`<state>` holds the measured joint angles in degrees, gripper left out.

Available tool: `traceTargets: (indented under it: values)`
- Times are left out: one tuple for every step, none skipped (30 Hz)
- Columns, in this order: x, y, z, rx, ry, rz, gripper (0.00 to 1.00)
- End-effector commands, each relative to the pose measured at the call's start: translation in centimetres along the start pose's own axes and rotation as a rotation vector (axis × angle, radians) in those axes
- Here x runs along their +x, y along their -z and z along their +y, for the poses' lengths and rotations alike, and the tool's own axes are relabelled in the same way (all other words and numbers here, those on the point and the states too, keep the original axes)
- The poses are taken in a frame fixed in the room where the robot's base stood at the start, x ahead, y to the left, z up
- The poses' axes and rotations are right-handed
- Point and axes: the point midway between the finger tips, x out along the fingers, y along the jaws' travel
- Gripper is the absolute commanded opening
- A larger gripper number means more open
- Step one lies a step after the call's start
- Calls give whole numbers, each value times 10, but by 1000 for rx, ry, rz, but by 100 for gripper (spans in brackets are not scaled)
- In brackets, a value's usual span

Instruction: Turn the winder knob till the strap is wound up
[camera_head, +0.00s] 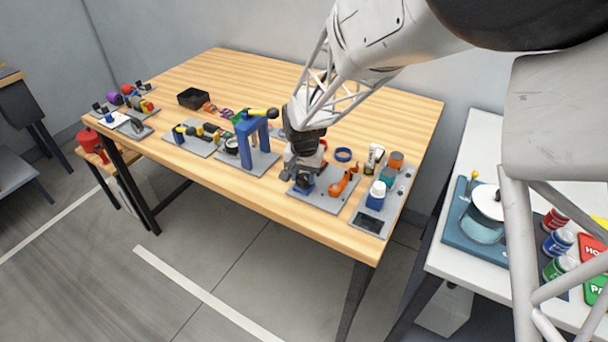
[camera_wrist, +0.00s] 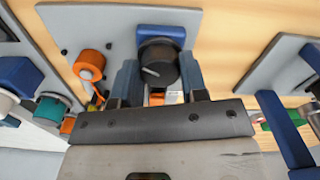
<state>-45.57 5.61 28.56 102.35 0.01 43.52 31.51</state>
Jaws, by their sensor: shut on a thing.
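The black winder knob (camera_wrist: 158,64) with a light pointer line sits in a blue housing (camera_wrist: 160,31) on a grey plate (camera_wrist: 100,24) in the wrist view. My gripper (camera_wrist: 157,72) has one finger on each side of the knob and is shut on it. A bit of orange (camera_wrist: 157,98), possibly strap, shows between the fingers. An orange round part (camera_wrist: 88,64) stands on the same plate, left of the knob. In the head view my gripper (camera_head: 303,176) is over the plate (camera_head: 322,200), with an orange piece (camera_head: 345,182) to its right. The strap's full run is hidden.
A plate with a white-capped blue bottle (camera_head: 376,195) is on the right. A blue ring (camera_head: 343,155) lies behind. Bare wood (camera_head: 230,68) is at the table's back.

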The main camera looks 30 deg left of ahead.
Motion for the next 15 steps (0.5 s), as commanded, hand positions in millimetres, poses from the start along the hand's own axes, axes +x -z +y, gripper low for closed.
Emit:
traceTargets:
  values:
    - [-1, 1, 0, 7, 1, 2, 16]
    - [-1, 1, 0, 11, 1, 2, 16]
    - [-1, 1, 0, 16, 1, 2, 16]
    - [-1, 1, 0, 18, 1, 2, 16]
    - [-1, 1, 0, 19, 1, 2, 16]
    - [-1, 1, 0, 20, 1, 2, 16]
    - [-1, 1, 0, 20, 1, 2, 16]
    - [-1, 1, 0, 20, 1, 2, 16]
    - [-1, 1, 0, 20, 1, 2, 16]
    - [-1, 1, 0, 20, 1, 2, 16]
    - [-1, 1, 0, 20, 1, 2, 16]
    - [-1, 1, 0, 19, 1, 2, 16]
    - [-1, 1, 0, 19, 1, 2, 16]
    - [-1, 1, 0, 19, 1, 2, 16]
    - [-1, 1, 0, 19, 1, 2, 44]
